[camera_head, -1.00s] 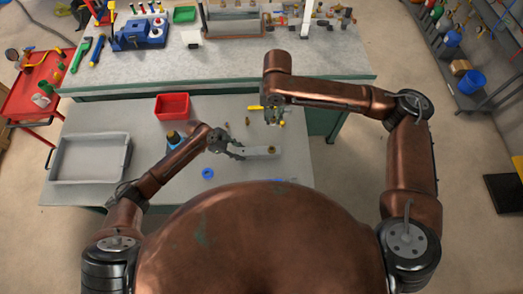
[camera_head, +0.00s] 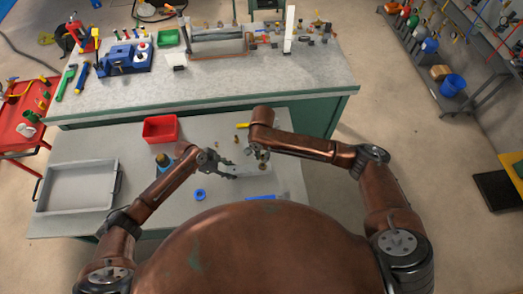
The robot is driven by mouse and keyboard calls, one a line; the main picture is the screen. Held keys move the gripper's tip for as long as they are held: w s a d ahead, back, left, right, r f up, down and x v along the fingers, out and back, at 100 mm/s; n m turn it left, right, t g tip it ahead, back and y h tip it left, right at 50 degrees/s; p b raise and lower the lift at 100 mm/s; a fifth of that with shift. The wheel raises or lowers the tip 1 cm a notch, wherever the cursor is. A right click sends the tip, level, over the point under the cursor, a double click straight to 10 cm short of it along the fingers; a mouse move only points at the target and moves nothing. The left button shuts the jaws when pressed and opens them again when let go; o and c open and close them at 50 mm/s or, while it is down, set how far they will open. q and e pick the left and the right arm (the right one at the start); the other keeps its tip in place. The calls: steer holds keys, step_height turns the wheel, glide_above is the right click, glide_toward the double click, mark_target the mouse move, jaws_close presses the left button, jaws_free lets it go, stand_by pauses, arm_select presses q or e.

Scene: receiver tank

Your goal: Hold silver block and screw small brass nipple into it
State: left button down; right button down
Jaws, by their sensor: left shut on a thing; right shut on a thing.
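My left gripper (camera_head: 226,170) is low over the front table and shut on the silver block (camera_head: 248,173), a pale grey bar reaching right from its fingers. My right gripper (camera_head: 263,160) comes in from the right, pointing down just above the right part of the block. It is shut on a small brass-coloured piece (camera_head: 263,167), which looks like the nipple. The piece is tiny here, and I cannot tell whether it touches the block or sits in a hole.
A red bin (camera_head: 161,129) and a grey tray (camera_head: 78,187) stand to the left on the front table. A blue ring (camera_head: 199,195) lies nearer me. Small brass parts (camera_head: 220,145) lie behind the grippers. The back bench (camera_head: 200,90) carries tools.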

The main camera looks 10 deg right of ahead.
steer(key=shift+f, duration=2.35)
